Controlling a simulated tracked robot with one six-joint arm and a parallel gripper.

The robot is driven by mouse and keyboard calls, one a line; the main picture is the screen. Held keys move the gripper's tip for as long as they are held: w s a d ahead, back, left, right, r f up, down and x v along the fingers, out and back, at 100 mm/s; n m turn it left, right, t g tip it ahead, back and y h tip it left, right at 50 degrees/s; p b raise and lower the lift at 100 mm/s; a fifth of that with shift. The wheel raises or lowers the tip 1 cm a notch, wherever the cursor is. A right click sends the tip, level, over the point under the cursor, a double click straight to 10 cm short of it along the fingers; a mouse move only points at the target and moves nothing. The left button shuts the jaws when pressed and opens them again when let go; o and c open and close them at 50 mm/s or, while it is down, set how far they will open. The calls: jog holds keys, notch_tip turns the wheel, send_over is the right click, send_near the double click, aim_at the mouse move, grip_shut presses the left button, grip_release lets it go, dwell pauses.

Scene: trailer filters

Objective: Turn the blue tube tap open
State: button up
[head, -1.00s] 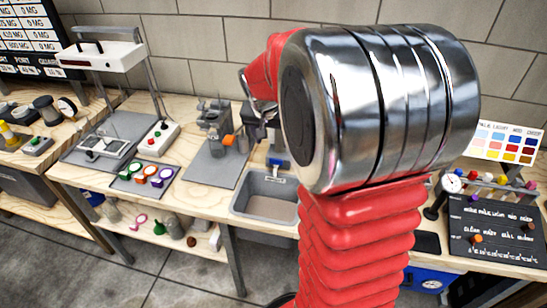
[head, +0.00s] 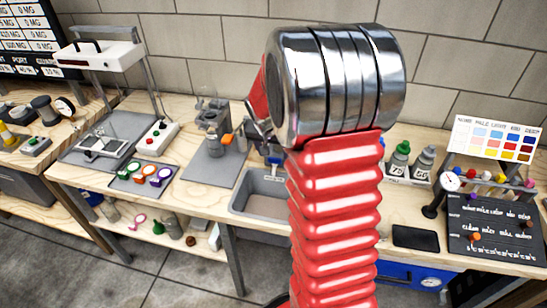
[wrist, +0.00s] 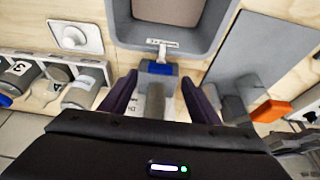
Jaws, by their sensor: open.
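A small blue tap part (wrist: 158,68) on a grey body sits at the sink's edge, with a pale label or tag beside it. In the head view the blue part (head: 274,158) shows behind the grey sink (head: 245,206), partly covered by my arm. I cannot tell which way the tap is turned. My gripper (wrist: 160,80) is open, its two dark fingers either side of the grey body, the blue part just beyond between the tips. I see no contact. In the head view my gripper (head: 262,132) is mostly hidden by my arm.
White-labelled bottles (wrist: 84,92) stand to one side in the wrist view; bottles (head: 400,155) also show right of my arm. A grey fixture with an orange piece (head: 227,140) stands left of the sink. A dark board with knobs (head: 495,228) is at the right.

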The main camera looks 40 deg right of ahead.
aim_at(275, 159)
jog(key=shift+x, duration=2.35)
jog(key=c, duration=1.1)
jog(key=shift+o, duration=0.2)
jog(key=shift+a, duration=0.15)
